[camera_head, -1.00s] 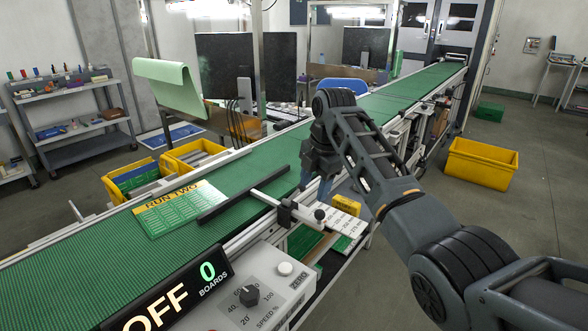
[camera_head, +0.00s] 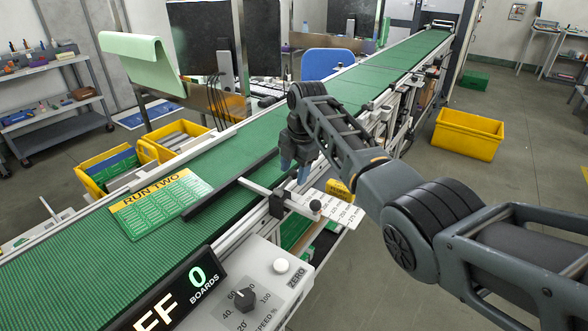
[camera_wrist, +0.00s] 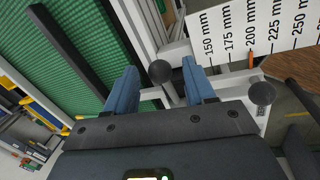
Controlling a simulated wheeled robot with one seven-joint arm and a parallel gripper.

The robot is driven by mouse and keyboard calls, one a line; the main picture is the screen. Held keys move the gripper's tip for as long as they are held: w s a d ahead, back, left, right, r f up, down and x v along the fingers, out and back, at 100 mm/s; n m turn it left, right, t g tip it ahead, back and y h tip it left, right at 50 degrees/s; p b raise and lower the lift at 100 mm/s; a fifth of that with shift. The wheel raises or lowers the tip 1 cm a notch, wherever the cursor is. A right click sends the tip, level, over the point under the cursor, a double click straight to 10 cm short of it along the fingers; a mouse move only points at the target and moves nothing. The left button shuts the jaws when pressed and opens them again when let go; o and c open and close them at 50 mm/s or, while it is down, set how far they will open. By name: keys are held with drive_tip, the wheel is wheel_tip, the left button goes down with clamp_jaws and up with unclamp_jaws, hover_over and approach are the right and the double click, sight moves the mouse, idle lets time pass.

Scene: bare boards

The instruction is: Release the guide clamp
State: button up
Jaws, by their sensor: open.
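The guide clamp (camera_head: 280,204) is a black block on the conveyor's near rail. A light guide rod (camera_head: 258,188) passes through it, with a black ball knob (camera_head: 316,206) at its outer end. A long black guide bar (camera_head: 225,187) lies across the green belt. My gripper (camera_head: 295,174) is open with blue fingers, just above and behind the clamp. In the wrist view, one black ball knob (camera_wrist: 160,72) appears between the fingertips (camera_wrist: 161,78), and another (camera_wrist: 262,93) is right of them. I cannot tell how far below the fingers the first knob is.
A white millimetre scale (camera_head: 342,212) sticks out beside the clamp; it reads 150 to 250 mm in the wrist view (camera_wrist: 275,22). A control box (camera_head: 262,290) and an OFF display (camera_head: 178,305) stand in front.

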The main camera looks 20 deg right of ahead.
drive_tip(key=shift+f, duration=0.2)
clamp_jaws()
idle(0.5)
